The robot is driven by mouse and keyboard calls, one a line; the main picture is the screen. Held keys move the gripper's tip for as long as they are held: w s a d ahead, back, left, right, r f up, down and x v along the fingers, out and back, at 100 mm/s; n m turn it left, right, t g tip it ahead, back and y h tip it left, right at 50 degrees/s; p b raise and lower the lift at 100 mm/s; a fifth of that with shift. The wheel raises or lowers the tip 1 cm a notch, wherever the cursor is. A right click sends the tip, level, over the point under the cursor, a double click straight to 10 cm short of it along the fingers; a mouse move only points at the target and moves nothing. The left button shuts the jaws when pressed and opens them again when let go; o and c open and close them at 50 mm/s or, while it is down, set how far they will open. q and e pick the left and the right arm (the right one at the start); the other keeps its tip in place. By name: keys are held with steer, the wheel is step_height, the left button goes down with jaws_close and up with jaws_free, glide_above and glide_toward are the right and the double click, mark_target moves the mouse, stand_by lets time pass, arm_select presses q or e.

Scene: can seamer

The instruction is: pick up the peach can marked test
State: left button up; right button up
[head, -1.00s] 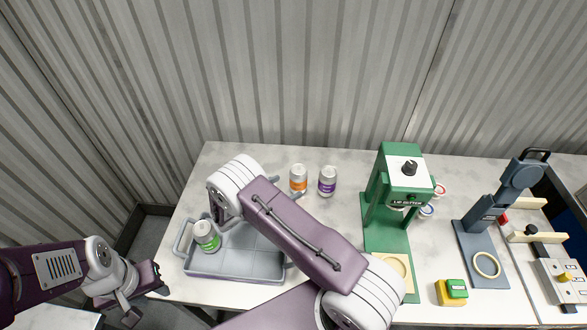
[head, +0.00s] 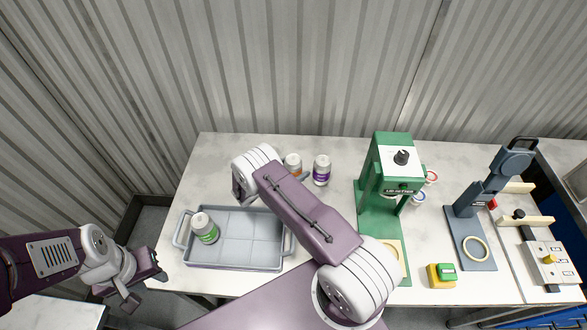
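A white can with an orange label (head: 292,164) stands upright towards the back of the table; it looks like the peach can, but no "test" mark is legible. My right arm crosses in front of it and hides its lower part. My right gripper is mostly hidden behind that arm; only a small grey part shows close to the can's lower right side. Whether it touches the can, or is open or shut, I cannot tell. My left gripper (head: 160,267) is empty with its fingers apart, at the table's left front edge, far from the can.
A purple-labelled can (head: 321,171) stands just right of the orange one. A green-labelled can (head: 205,228) stands in the grey tray (head: 273,264). The green lid setter (head: 377,205), a yellow box with green top (head: 441,276) and a blue-grey seamer (head: 467,226) occupy the right side.

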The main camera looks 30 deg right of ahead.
mark_target(294, 163)
steer(key=shift+s+a+r, duration=0.1)
steer(key=shift+a+r, duration=0.05)
steer(key=c, duration=0.7)
jaws_close()
steer(key=r, duration=0.3)
steer(key=s+r, duration=0.1)
steer(key=shift+d+r+b, duration=0.25)
steer(key=shift+r+b, duration=0.1)
steer(key=s+d+r, duration=0.1)
steer(key=s+r, duration=0.1)
steer(key=s, duration=0.1)
steer(key=s+d+r, duration=0.1)
steer(key=s+r, duration=0.1)
steer(key=s, duration=0.1)
steer(key=s+d+r+b, duration=0.1)
steer(key=s+r, duration=0.1)
steer(key=s, duration=0.2)
steer(key=shift+r, duration=0.15)
